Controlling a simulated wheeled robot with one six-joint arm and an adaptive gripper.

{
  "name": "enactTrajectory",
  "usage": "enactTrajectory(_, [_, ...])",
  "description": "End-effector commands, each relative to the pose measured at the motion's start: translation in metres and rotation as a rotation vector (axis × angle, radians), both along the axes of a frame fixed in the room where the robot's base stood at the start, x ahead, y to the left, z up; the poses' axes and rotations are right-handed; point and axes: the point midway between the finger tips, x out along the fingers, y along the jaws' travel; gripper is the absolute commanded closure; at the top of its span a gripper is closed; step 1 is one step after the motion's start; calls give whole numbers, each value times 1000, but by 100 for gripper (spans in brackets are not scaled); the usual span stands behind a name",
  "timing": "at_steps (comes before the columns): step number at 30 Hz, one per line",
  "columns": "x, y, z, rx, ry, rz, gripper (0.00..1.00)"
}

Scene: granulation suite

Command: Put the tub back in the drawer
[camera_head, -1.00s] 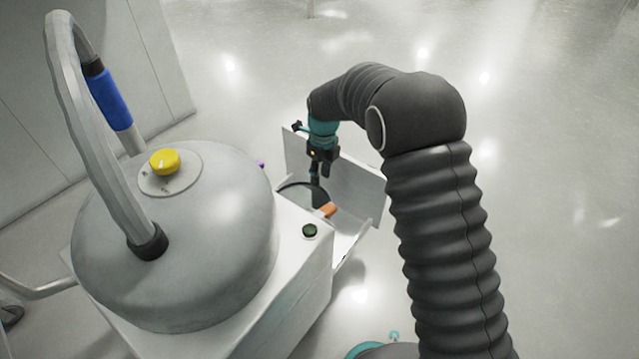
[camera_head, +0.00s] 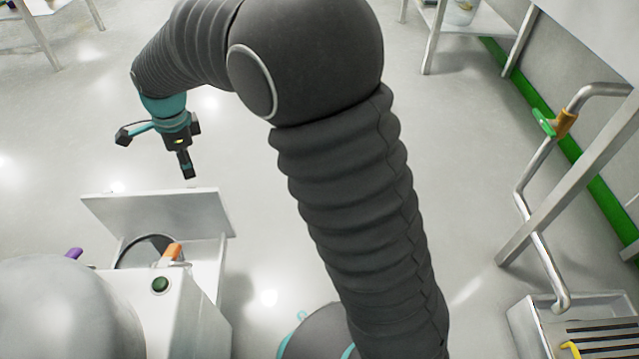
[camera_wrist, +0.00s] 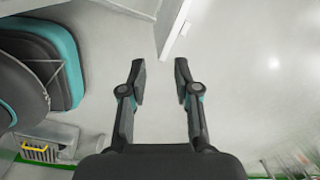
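The drawer (camera_head: 211,262) stands open from a white cabinet, its tall front panel (camera_head: 150,212) facing away from me. A round, dark-rimmed tub (camera_head: 146,252) sits inside it, partly hidden by the cabinet top. An orange piece (camera_head: 173,252) shows at the tub's right side; I cannot tell whether it belongs to the tub. My gripper (camera_head: 188,172) hangs above the front panel, clear of the tub. In the wrist view my gripper (camera_wrist: 160,75) is open, with only floor between its fingers. A white edge (camera_wrist: 173,28), likely the drawer front, lies just beyond the fingertips.
The cabinet top carries a dark green button (camera_head: 160,285) and a large grey dome (camera_head: 62,312). A purple knob (camera_head: 74,254) is at the left. A metal pipe with a green-handled valve (camera_head: 545,122) and a slatted basin (camera_head: 590,335) stand at right. Floor beyond the drawer is clear.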

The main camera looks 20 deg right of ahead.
Motion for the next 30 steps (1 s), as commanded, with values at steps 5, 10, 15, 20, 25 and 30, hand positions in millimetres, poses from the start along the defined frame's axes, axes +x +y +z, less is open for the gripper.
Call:
enactTrajectory(5, [-23,-71,52,-9,-98,217,69])
enactTrajectory(10, [-56,-131,86,-48,-186,430,69])
enactTrajectory(15, [-98,-183,107,-112,-268,641,69])
enactTrajectory(20, [-143,-225,116,-195,-335,836,69])
enactTrajectory(25, [-190,-260,115,-305,-386,1038,69])
enactTrajectory(30, [-225,-280,106,-400,-408,1196,69])
